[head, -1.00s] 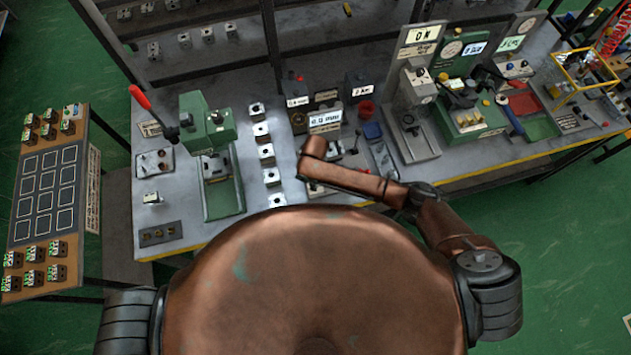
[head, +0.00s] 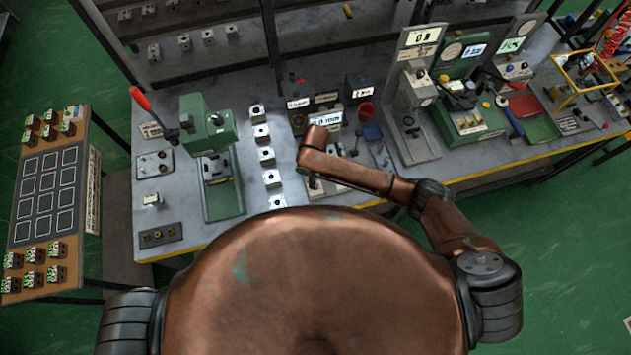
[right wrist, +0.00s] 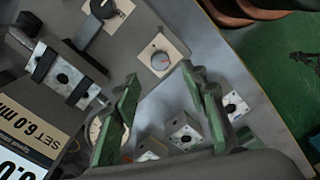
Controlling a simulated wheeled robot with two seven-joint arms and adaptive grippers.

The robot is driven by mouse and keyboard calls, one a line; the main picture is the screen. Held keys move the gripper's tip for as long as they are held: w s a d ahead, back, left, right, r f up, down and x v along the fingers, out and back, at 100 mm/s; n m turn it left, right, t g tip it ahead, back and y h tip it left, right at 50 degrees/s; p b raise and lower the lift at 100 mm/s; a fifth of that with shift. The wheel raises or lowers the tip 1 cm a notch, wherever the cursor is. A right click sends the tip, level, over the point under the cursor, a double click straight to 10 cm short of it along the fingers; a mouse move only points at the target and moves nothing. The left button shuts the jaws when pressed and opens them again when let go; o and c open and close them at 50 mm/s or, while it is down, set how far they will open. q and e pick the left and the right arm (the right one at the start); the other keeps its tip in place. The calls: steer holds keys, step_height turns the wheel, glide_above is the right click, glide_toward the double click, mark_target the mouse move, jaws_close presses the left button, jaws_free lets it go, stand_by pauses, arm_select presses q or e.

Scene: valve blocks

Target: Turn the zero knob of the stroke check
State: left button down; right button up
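In the right wrist view a small round grey knob (right wrist: 160,61) with a red mark sits on a pale square plate; its lettering is too small to read. My right gripper (right wrist: 160,74) has green fingers spread apart, with the knob showing beyond and between the tips. Nothing is held, and I cannot tell any contact. My left gripper is not in view.
A black knob (right wrist: 103,9) on another pale plate is at the top of the right wrist view. A metal block (right wrist: 65,76) sits in a dark holder at left. Several metal blocks lie near the fingers. A green press (head: 207,125) stands left on the bench.

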step_height(320, 180, up, 6)
steer(key=shift+f, duration=0.2)
stand_by(0.5)
